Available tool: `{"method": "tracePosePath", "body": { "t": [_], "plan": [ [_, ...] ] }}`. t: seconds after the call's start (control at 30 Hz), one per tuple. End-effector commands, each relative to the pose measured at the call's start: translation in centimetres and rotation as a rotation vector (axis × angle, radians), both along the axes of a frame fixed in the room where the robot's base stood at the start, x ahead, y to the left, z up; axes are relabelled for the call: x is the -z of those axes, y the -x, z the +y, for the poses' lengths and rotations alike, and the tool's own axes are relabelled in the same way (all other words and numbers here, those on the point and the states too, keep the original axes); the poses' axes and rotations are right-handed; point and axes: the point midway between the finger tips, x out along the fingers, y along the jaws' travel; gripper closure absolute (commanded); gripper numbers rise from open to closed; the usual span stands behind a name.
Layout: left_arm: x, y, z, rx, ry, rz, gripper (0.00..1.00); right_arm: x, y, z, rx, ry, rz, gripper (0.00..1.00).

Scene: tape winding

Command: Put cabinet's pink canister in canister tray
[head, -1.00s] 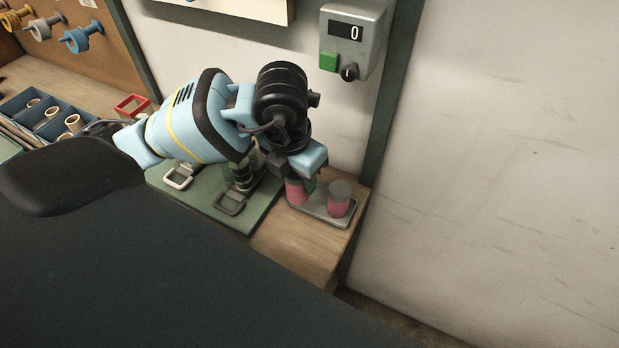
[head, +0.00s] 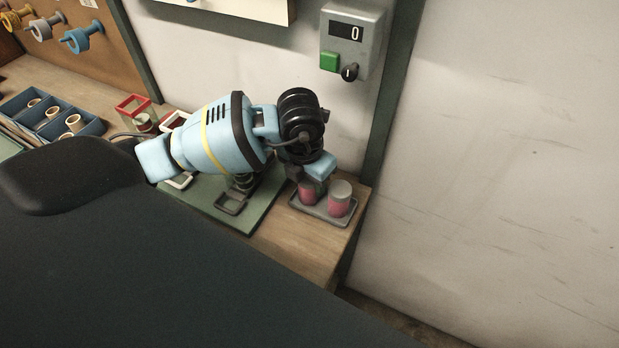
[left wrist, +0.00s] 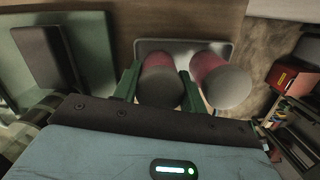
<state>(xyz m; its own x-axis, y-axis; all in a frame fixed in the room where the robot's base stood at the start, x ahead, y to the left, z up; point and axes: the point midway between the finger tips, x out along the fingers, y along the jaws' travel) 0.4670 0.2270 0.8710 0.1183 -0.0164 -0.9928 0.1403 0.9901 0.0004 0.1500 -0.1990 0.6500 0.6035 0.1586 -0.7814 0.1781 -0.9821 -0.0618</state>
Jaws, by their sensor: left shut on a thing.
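My left gripper (head: 314,181) is shut on a pink canister (head: 307,193) with a grey top. The held canister also shows between the two green fingers in the left wrist view (left wrist: 161,82). It is over the left part of the grey canister tray (head: 318,213); I cannot tell whether its base touches the tray. A second pink canister (head: 340,203) with a grey top stands upright in the tray's right part, beside the held one; it also shows in the left wrist view (left wrist: 222,80). The cabinet cannot be made out. My right gripper is not in view.
A grey counter box (head: 350,45) reading 0 hangs on the wall behind. Bare wood (head: 290,255) lies in front.

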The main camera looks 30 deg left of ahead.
Motion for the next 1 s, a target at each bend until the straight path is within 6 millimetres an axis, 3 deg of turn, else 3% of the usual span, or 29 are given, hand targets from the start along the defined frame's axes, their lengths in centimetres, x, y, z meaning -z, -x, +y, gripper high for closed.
{"method": "tracePosePath", "body": {
  "t": [0.43,0.47,0.53,0.83,1.0],
  "plan": [
    [0.5,-0.2,0.0,0.000,0.000,-0.002,0.87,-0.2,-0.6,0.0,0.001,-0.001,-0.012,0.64],
    [0.5,-0.2,0.0,0.000,0.000,-0.002,0.56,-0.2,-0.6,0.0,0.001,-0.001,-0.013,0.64],
    [0.4,-0.2,0.0,0.000,0.000,-0.002,0.49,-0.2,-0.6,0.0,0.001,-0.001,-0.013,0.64],
    [0.1,-0.2,0.0,-0.001,0.001,-0.004,0.49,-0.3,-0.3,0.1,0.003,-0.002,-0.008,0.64],
    [-1.8,-0.1,0.0,0.001,0.002,-0.007,0.49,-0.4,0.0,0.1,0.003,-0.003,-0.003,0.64]
  ]
}}
